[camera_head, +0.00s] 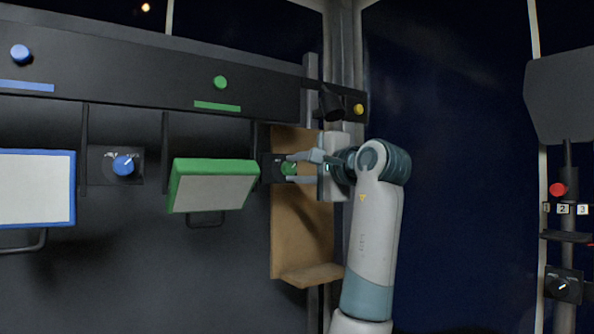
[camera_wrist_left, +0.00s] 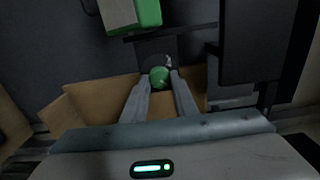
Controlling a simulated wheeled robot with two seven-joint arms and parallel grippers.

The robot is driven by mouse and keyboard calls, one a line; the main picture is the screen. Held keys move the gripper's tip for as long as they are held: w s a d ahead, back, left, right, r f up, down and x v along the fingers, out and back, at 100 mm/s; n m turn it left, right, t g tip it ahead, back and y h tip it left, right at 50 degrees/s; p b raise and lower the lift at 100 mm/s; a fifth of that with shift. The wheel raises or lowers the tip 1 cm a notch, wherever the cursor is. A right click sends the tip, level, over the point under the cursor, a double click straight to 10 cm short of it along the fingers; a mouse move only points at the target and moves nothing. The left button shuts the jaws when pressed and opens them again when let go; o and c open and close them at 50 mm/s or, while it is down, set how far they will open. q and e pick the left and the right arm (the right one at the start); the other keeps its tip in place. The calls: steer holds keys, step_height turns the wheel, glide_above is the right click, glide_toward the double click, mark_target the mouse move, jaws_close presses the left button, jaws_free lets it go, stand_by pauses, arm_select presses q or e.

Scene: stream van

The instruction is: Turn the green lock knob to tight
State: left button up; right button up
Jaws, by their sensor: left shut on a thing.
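The green lock knob (camera_head: 288,168) sits on a small black plate to the right of the green-framed panel (camera_head: 212,190). My left gripper (camera_head: 291,169) reaches it from the right, with one finger above and one below it. The left wrist view shows the round green knob (camera_wrist_left: 159,76) between the two fingertips (camera_wrist_left: 160,80), which are shut on it. The fingers partly cover the knob and its plate, so the tight mark cannot be read. The green-framed panel stands tilted out from the dark wall. My right gripper is not in view.
A blue knob (camera_head: 123,165) and blue-framed panel (camera_head: 35,188) are at left. A green button (camera_head: 220,82) is above. A red button (camera_head: 557,189) is at far right.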

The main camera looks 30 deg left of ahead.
arm_select(q)
steer(key=o, duration=1.1)
steer(key=shift+w, duration=0.1)
steer(key=shift+c, duration=0.2)
steer(key=shift+d, duration=0.15)
steer(key=shift+s+d+f+b, duration=0.15)
steer(key=shift+s+d+b, duration=0.15)
steer(key=shift+d+b, duration=0.2)
steer(key=b+v, duration=0.6)
steer(key=v, duration=1)
